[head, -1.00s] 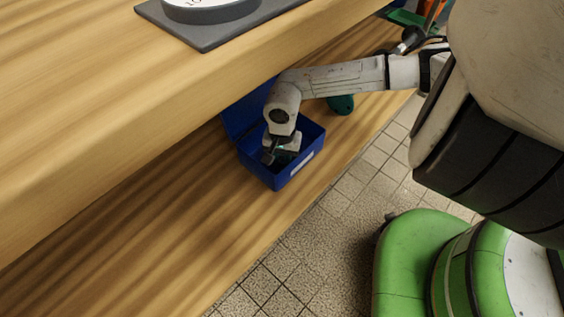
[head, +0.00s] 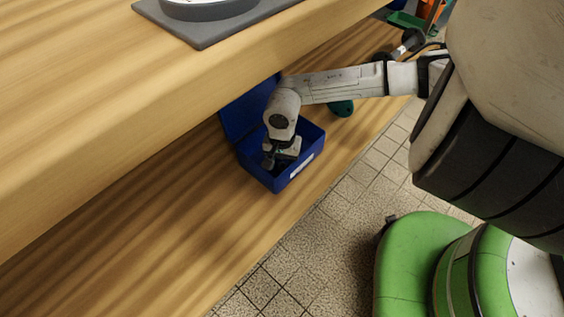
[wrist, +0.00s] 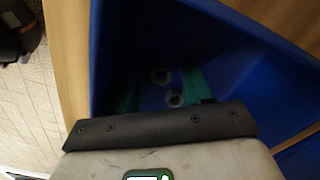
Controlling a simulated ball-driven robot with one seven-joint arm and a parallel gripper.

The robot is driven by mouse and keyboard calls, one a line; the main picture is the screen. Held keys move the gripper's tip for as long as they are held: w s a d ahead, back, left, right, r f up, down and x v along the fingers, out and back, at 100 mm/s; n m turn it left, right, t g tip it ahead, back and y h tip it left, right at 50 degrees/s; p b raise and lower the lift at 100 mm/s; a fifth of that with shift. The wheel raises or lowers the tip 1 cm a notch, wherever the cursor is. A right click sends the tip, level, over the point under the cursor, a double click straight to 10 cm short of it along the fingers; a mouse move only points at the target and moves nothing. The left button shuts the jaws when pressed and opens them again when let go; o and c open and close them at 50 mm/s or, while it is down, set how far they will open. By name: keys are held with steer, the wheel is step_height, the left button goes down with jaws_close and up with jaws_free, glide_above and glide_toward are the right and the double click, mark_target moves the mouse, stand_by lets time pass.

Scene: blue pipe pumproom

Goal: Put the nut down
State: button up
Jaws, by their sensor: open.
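A blue open box (head: 262,178) stands on the lower wooden shelf in the head view, its lid raised at the back. My gripper (head: 274,164) reaches down into it. In the wrist view, the teal fingers of my gripper (wrist: 162,80) are spread apart inside the blue box (wrist: 235,50). Two grey ring-shaped nuts show down in the box, one farther up the picture (wrist: 160,76) and one nearer the gripper body (wrist: 175,98). Both appear between the fingers in the picture, and neither is visibly gripped. The nuts cannot be made out in the head view.
The upper wooden shelf (head: 110,110) overhangs the lower shelf (head: 170,215) and carries a grey plate (head: 215,32) with a round white-faced item. A dark green object (head: 341,108) lies behind the box. Tiled floor (head: 330,230) lies in front. Bare shelf extends left of the box.

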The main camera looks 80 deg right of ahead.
step_height(320, 180, up, 8)
steer(key=p, duration=0.3)
steer(key=shift+f+p, duration=0.15)
steer(key=shift+p, duration=0.15)
